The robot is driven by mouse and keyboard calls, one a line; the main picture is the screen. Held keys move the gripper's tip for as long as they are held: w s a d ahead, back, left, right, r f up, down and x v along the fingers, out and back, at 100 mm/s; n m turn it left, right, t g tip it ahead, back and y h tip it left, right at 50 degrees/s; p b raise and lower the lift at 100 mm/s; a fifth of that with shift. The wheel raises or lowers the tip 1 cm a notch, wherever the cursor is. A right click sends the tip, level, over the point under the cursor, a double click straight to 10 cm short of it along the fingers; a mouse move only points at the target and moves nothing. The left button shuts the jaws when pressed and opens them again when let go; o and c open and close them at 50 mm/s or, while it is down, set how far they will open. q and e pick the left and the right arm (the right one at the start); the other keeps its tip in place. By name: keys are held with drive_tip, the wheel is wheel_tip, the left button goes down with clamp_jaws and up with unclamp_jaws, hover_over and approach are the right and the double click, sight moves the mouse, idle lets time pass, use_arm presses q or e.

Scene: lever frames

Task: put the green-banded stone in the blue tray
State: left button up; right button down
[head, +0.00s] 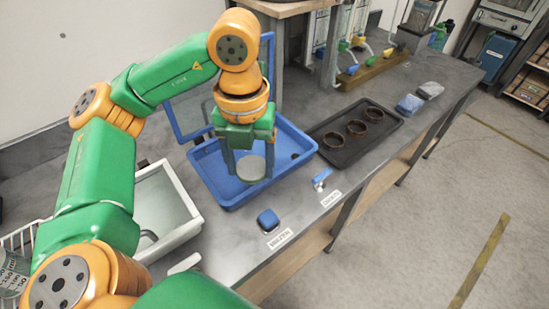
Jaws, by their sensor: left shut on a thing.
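The blue tray (229,197) sits on the grey bench in the middle of the view. My left gripper (250,163) points down over the tray. It is shut on a pale grey-green round stone (251,173), with one finger on each side. Whether the stone touches the tray floor or hangs just above it, I cannot tell. A green band is not clear at this size. My right gripper is not in view.
A black tray (337,153) with three dark rings stands right of the blue tray. A dark blue block (268,220) and a small blue-and-silver item (321,179) lie near the front edge by labels. A white basin (168,213) is at left.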

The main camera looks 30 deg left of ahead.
use_arm(q)
drive_tip(key=w+a+f, duration=0.1)
drive_tip(key=w, duration=0.1)
drive_tip(key=w+a+f, duration=0.1)
drive_tip(key=w+f, duration=0.1)
drive_tip(key=w+a+f, duration=0.1)
drive_tip(key=w+f, duration=0.1)
drive_tip(key=shift+w+a+f, duration=0.15)
drive_tip(key=shift+w+a, duration=0.1)
drive_tip(key=shift+w, duration=0.15)
drive_tip(key=w+f, duration=0.1)
drive_tip(key=w+a+f, duration=0.1)
drive_tip(key=f, duration=0.1)
drive_tip(key=shift+w+p, duration=0.25)
drive_tip(key=shift+p, duration=0.05)
wheel_tip(320, 180, down, 3)
drive_tip(key=shift+s+r+p, duration=0.15)
drive_tip(key=shift+r+p, duration=0.05)
drive_tip(key=shift+p, duration=0.45)
drive_tip(key=shift+f+b, duration=0.3)
drive_tip(key=shift+f, duration=0.15)
drive_tip(key=o, duration=1.4)
drive_tip(key=shift+r, duration=0.1)
